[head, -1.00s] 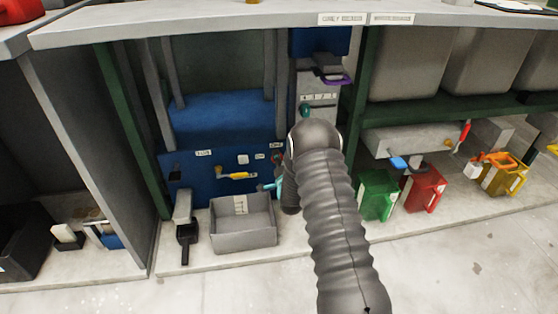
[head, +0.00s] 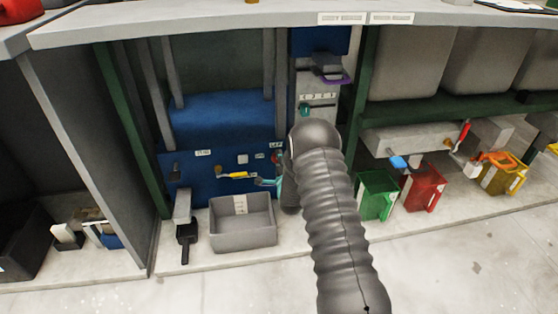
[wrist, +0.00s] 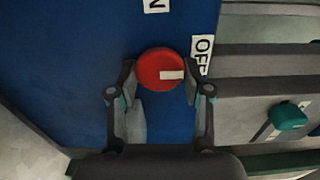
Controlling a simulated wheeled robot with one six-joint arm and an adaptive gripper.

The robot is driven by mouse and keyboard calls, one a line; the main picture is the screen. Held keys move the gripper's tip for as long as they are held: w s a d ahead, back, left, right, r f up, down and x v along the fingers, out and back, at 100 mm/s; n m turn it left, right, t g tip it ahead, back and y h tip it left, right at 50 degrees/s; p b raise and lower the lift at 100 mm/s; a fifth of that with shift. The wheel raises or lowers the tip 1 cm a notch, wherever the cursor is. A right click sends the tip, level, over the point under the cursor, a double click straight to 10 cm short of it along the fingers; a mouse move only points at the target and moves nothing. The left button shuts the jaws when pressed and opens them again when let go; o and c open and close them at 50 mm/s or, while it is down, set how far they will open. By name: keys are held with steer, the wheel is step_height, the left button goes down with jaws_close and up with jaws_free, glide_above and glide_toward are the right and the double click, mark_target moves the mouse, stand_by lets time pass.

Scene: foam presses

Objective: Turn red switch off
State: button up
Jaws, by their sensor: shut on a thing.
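The red switch (wrist: 160,70) is a round knob with a white mark on a blue panel (wrist: 75,50). In the wrist view its mark points right, toward the OFF label (wrist: 201,54). A second label (wrist: 156,5), partly cut off and ending in N, is above it. My gripper (wrist: 161,82) is shut on the red switch, with one finger at each side of it. In the head view my arm hides most of this spot; a little of the red switch (head: 275,158) shows beside the teal fingers.
A yellow handle (head: 232,175) is on the panel to the left. A grey bin (head: 243,238) stands below it. A teal knob (wrist: 287,117) is on the grey unit to the right. Green (head: 376,197) and red (head: 423,188) containers stand farther right. The floor in front is clear.

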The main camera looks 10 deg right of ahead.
steer(key=shift+d, duration=0.1)
steer(key=o, duration=1.1)
steer(key=shift+s, duration=0.1)
steer(key=s, duration=1.1)
steer(key=shift+s, duration=0.4)
